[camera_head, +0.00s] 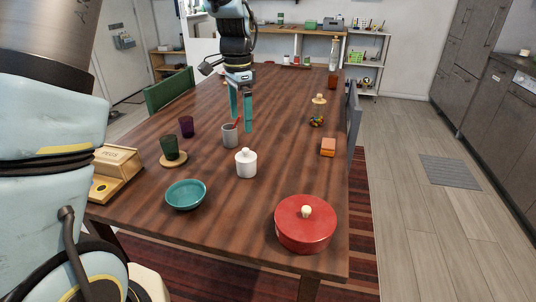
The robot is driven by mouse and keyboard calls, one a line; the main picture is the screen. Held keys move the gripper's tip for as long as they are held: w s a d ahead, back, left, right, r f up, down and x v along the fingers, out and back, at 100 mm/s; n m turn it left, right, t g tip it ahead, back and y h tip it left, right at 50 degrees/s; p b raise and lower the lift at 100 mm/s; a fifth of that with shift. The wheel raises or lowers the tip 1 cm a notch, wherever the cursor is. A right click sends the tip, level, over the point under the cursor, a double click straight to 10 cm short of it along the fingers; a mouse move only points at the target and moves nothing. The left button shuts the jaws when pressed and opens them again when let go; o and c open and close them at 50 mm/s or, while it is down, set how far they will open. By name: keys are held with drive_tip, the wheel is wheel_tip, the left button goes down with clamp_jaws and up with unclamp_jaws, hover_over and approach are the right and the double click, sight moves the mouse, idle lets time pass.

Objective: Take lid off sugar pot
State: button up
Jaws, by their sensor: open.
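The white sugar pot (246,168) stands upright near the middle of the wooden table. Its white lid (246,155) with a small knob sits on top of it. My gripper (240,120) points down behind the pot in this view, with its two teal fingers apart and nothing seen between them. The fingers are apart from the lid and look close to a grey cup (230,136) holding something reddish. How high the fingertips are above the table is hard to tell.
A teal bowl (186,195), a dark green glass (170,148) on a coaster, a purple glass (187,127) and a beige box (118,172) are to the left. A red lidded pot (305,224), an orange block (328,147) and a candy jar (318,110) are to the right.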

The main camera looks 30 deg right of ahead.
hover_over(246, 149)
drive_tip(key=f, duration=0.4)
drive_tip(key=shift+w+f+p, duration=0.3)
drive_tip(key=shift+f, duration=0.1)
drive_tip(key=shift+s+f+p, duration=0.15)
drive_tip(key=shift+f+p, duration=0.6)
drive_tip(key=shift+f, duration=2.15)
drive_tip(key=shift+c, duration=0.2)
drive_tip(key=c, duration=1.2)
